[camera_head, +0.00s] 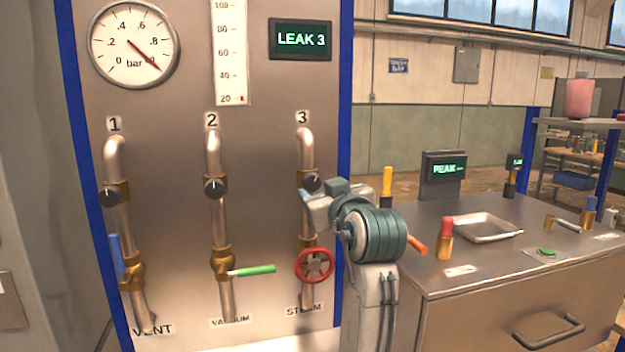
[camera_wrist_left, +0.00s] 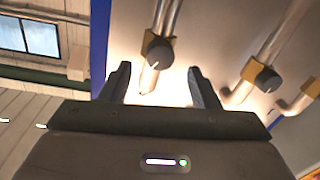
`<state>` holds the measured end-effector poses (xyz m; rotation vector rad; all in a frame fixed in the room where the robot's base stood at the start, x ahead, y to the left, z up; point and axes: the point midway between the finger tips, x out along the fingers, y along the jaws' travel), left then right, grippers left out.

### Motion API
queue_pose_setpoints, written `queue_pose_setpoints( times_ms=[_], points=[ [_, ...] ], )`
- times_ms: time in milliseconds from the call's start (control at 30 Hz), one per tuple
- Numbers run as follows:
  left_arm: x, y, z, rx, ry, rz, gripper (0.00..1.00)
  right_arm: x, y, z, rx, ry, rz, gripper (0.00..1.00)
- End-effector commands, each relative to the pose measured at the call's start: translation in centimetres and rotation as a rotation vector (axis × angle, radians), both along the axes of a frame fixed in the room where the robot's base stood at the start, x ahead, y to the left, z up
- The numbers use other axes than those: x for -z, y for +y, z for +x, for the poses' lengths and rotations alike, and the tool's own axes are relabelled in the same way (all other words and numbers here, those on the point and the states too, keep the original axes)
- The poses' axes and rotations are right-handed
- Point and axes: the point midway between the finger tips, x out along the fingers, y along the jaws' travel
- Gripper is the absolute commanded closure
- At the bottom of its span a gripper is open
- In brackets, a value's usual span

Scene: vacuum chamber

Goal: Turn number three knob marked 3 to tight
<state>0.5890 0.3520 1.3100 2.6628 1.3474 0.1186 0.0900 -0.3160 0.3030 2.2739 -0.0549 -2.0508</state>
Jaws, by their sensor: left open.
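The number three knob (camera_head: 313,182) is a dark round knob in a brass fitting on the pipe under the label 3 (camera_head: 302,118). Its lower part is hidden by my gripper, and it has a small pale mark. My left gripper (camera_head: 314,194) is right at the knob in the head view. In the left wrist view my left gripper (camera_wrist_left: 161,84) has its two fingers apart with nothing between them. The knob (camera_wrist_left: 159,51) shows just beyond the fingertips, between the finger lines. The display (camera_head: 301,39) reads LEAK 3. My right gripper is not in view.
Similar knobs sit on pipe 1 (camera_head: 110,196) and pipe 2 (camera_head: 213,187). A red handwheel (camera_head: 314,265) is below knob 3, close to my left arm. A metal bench (camera_head: 440,280) with a tray (camera_head: 482,229) stands at the right. A round gauge (camera_head: 134,44) is at upper left.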

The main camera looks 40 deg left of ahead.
Motion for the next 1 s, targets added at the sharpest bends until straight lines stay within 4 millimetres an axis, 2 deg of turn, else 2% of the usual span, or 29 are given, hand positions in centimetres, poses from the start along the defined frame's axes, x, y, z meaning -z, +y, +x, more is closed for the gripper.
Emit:
queue_pose_setpoints(
  times_ms=[200, 400, 633, 867, 1000],
  points=[
    [-0.2, 2.6, 1.8, -0.002, 0.002, 0.002, 0.44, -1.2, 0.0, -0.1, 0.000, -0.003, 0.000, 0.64],
    [-0.1, 4.3, 3.1, -0.001, 0.002, 0.001, 0.44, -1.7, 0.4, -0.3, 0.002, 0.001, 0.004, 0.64],
    [0.0, 5.0, 3.7, 0.000, 0.001, -0.001, 0.44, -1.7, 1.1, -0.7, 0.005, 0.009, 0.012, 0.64],
    [0.1, 5.0, 3.7, 0.001, 0.000, -0.001, 0.44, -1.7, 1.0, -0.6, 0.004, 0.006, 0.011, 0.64],
    [0.0, 5.0, 3.7, 0.001, 0.000, -0.001, 0.72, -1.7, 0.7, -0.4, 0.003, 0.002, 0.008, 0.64]
  ],
)
